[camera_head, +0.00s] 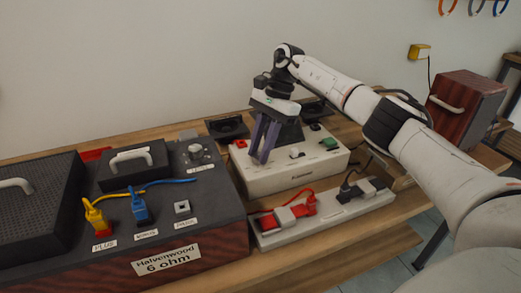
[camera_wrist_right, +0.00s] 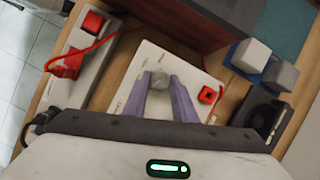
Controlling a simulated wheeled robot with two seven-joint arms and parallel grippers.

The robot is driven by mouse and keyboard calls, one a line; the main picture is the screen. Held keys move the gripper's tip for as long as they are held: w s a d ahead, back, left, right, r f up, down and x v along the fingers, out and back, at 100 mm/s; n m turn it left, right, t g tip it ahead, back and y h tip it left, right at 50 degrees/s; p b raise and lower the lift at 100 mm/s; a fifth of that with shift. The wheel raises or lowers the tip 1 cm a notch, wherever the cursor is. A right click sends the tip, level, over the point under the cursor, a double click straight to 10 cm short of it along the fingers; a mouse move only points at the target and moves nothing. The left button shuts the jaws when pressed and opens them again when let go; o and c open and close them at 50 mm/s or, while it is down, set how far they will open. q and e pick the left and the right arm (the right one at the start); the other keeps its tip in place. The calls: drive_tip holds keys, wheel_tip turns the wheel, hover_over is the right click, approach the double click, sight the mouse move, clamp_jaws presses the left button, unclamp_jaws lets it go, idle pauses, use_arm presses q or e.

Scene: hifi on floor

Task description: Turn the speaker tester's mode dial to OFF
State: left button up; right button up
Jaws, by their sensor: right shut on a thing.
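The speaker tester (camera_head: 288,180) is a low white box on the wooden bench in the head view. Its white panel also shows in the wrist view (camera_wrist_right: 130,82). My right gripper (camera_head: 260,160) reaches down onto its top, left of the middle. In the wrist view my right gripper's purple fingers (camera_wrist_right: 158,85) are shut on a grey knob (camera_wrist_right: 158,79), apparently the mode dial. The fingers hide most of that dial in the head view, and its setting cannot be read. Another light knob (camera_head: 296,152) stands to the right. My left gripper is in neither view.
The dark Halvenwood speaker box (camera_head: 180,258) stands left, with yellow (camera_head: 94,215) and blue (camera_head: 141,208) plugs. A white power strip (camera_head: 325,217) with a red plug (camera_head: 311,203) lies in front. Red (camera_head: 241,143) and green (camera_head: 330,142) buttons are on the tester.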

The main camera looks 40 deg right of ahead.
drive_tip(key=shift+n, duration=0.4)
drive_tip(key=o, duration=1)
drive_tip(key=shift+o, duration=0.2)
drive_tip(key=p+v, duration=0.2)
drive_tip(key=v, duration=0.8)
drive_tip(key=shift+w+r, duration=0.2)
drive_tip(key=shift+r, duration=0.05)
